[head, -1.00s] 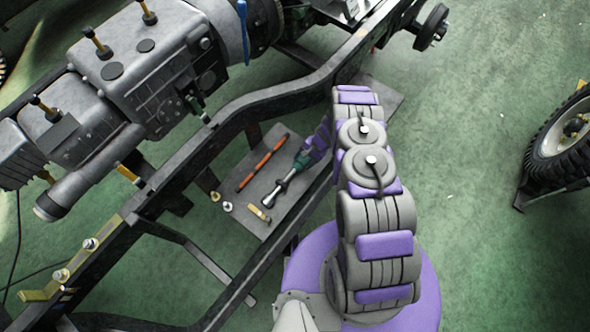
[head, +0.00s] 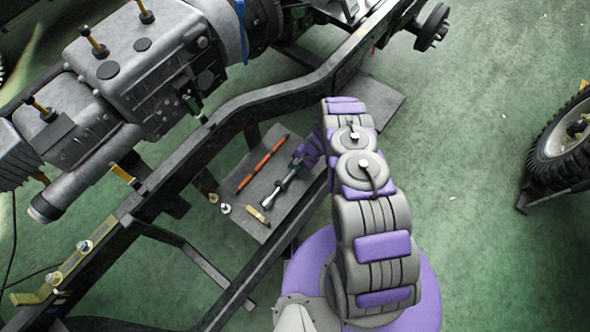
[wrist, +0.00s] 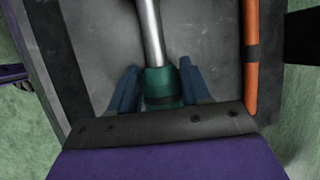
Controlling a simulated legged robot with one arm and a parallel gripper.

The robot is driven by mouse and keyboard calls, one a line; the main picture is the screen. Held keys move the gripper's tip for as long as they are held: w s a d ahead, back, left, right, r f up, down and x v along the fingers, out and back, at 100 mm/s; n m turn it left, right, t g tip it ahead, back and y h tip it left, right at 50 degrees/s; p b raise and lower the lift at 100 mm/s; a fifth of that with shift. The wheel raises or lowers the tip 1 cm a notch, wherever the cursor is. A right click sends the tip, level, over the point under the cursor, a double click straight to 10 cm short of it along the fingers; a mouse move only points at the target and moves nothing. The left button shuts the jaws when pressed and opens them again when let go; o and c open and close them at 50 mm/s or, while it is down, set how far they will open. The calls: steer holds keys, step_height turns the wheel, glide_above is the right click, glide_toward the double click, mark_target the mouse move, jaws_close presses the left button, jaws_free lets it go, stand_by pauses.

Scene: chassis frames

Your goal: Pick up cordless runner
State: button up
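The cordless runner (head: 284,187) is a tool with a long silver shaft and a green body, lying on a grey board. In the wrist view its silver shaft (wrist: 151,35) runs up from the green collar (wrist: 162,84). My gripper (wrist: 158,72) is open, with one blue finger on each side of the green collar. A narrow gap shows at the left finger; I cannot tell if the right one touches. In the head view my gripper (head: 308,152) covers the tool's rear part, so its handle is hidden.
The grey board (head: 232,192) also bears an orange bar (head: 262,164), right of the runner in the wrist view (wrist: 250,60), and a small yellow-handled tool (head: 258,215). The dark chassis rail (head: 275,105) passes close by the board. Open green floor (head: 470,130) lies to the right.

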steer(key=shift+a, duration=0.1)
jaws_close()
stand_by(0.5)
